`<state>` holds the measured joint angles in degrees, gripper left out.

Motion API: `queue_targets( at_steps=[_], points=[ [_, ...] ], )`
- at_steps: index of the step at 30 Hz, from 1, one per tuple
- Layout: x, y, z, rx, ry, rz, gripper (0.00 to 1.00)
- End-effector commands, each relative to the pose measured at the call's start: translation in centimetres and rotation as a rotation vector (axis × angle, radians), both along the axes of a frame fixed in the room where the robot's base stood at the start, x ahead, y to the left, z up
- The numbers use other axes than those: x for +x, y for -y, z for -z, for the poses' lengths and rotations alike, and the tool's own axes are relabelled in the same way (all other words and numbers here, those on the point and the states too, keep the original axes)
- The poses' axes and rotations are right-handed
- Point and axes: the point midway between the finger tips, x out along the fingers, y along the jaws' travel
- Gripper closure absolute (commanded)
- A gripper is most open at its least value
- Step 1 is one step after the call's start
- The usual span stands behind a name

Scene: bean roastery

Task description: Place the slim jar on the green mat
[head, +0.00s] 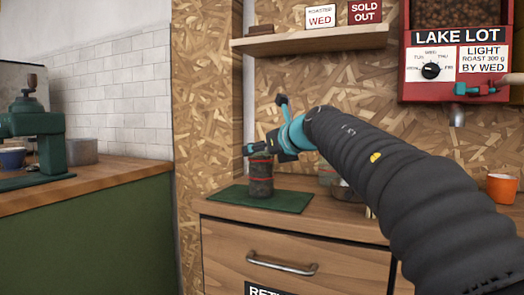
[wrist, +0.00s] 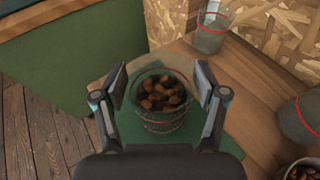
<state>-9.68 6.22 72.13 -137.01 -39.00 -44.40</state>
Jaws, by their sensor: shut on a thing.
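The slim jar (head: 261,180) is clear, filled with dark brown beans and marked with a red line. My gripper (head: 262,153) is shut on it near its top, and the jar is upright. The wrist view shows the jar (wrist: 160,120) from above, open-topped, between the two fingers of my gripper (wrist: 160,88). The green mat (head: 226,194) lies on the wooden counter under the jar; it also shows in the wrist view (wrist: 232,150). The jar's base is within the mat's outline; I cannot tell whether it touches or hovers just above.
Another jar with a red line (wrist: 210,38) stands behind, near the board wall. A wider grey jar (wrist: 302,122) and a bowl of beans (wrist: 304,172) are to the right. An orange cup (head: 501,188) stands far right. A shelf (head: 312,40) hangs above.

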Motion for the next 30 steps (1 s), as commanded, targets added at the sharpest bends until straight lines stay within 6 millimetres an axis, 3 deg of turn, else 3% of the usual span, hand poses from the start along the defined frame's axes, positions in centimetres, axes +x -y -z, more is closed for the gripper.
queue_targets(
  at_steps=[1, 3, 4, 17, 30],
  points=[
    [0.0, 0.0, 0.1, 0.000, 0.000, 0.000, 0.23],
    [0.0, 0.0, 0.1, 0.000, 0.000, 0.000, 0.06],
    [0.0, 0.0, 0.1, 0.000, 0.000, 0.000, 0.03],
    [-0.3, 0.2, -0.4, 0.000, 0.000, 0.000, 0.03],
    [-6.4, 4.8, -2.7, 0.001, 0.002, 0.003, 0.03]
  ],
)
